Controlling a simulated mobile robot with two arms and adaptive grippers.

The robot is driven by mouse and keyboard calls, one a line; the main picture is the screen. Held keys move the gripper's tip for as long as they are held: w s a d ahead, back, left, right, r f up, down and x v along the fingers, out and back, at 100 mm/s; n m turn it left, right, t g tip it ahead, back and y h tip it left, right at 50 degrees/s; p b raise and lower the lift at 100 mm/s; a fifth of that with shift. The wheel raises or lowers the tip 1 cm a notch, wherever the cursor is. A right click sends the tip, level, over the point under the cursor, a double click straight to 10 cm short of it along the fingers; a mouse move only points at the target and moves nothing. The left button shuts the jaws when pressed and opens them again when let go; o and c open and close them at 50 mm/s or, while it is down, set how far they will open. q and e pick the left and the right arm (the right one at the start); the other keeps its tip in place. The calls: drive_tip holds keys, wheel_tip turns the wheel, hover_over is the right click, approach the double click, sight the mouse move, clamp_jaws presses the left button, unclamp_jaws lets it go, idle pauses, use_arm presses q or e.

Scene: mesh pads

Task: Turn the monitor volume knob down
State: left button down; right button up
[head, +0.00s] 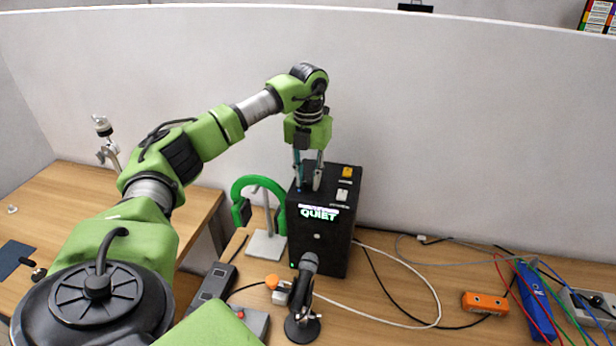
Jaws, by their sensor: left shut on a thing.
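The monitor (335,258) is a black upright box on the wooden desk, with a lit front display reading "QUIET" (319,213). My left gripper (308,187) reaches down from above onto the left part of its top face. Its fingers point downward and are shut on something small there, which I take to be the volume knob. The fingers hide the knob, so its shape and angle cannot be read. An orange-yellow button (347,172) and a white one (343,194) are on the right of the top face. My right gripper is not in view.
A green headphone (243,190) on a stand is left of the monitor. A black microphone (304,300) stands in front. Cables, an orange box (485,303), a blue box (537,302) and a power strip (596,304) lie right. A pale partition (450,130) rises behind.

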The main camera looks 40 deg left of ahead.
sight(308, 181)
use_arm(q)
drive_tip(key=shift+r+n, duration=0.15)
drive_tip(key=shift+n, duration=1.55)
drive_tip(key=shift+w+a, duration=0.1)
drive_tip(key=c, duration=1.8)
unclamp_jaws()
wheel_tip(308, 181, up, 12)
drive_tip(key=shift+f, duration=0.1)
